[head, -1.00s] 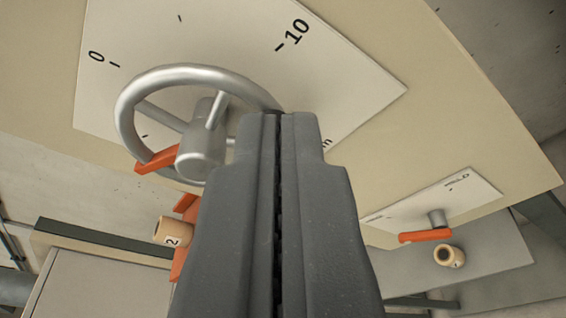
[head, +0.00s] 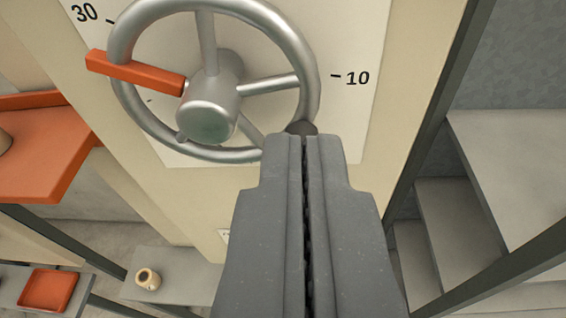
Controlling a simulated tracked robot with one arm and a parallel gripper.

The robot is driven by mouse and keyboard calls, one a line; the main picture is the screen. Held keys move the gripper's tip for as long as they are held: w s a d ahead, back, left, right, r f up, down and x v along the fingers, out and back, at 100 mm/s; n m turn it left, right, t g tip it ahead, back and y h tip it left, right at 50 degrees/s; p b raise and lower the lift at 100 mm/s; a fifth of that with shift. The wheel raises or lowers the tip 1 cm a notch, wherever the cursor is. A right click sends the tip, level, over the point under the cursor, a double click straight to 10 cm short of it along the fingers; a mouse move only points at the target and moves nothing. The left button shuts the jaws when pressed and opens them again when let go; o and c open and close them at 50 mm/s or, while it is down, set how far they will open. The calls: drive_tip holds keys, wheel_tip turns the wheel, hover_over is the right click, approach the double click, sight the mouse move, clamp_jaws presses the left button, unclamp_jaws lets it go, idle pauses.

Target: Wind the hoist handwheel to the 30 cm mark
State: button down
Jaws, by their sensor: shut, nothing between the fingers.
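The silver handwheel (head: 285,30) stands in front of a white dial plate (head: 350,25) in the upper middle of the head view. Its orange pointer (head: 130,70) points left and slightly up, with its tip a little below the 30 mark (head: 84,13) in the picture. The 10 mark (head: 357,78) is on the right of the wheel. My gripper (head: 303,138) is shut and empty. Its tips are at the wheel's lower right rim, by a dark knob (head: 301,127) mostly hidden behind them. I cannot tell whether they touch.
An orange shelf (head: 45,150) juts out at the left. Below are an orange tray (head: 48,289) and a small tan pot (head: 148,279) on a grey ledge (head: 190,270). Grey steps (head: 450,220) and dark rails (head: 430,120) are at the right.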

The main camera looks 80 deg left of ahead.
sight(296, 112)
drive_tip(key=x, duration=0.7)
drive_tip(key=shift+a+p, duration=0.2)
drive_tip(key=shift+p, duration=0.1)
drive_tip(key=shift+s+d+f+b, duration=0.1)
drive_tip(key=shift+d+f+b, duration=0.15)
drive_tip(key=shift+f, duration=0.25)
drive_tip(key=shift+a+f, duration=0.2)
drive_tip(key=shift+f, duration=0.35)
drive_tip(key=shift+s+f+b, duration=0.15)
drive_tip(key=shift+f+b, duration=0.15)
drive_tip(key=shift+f, duration=0.55)
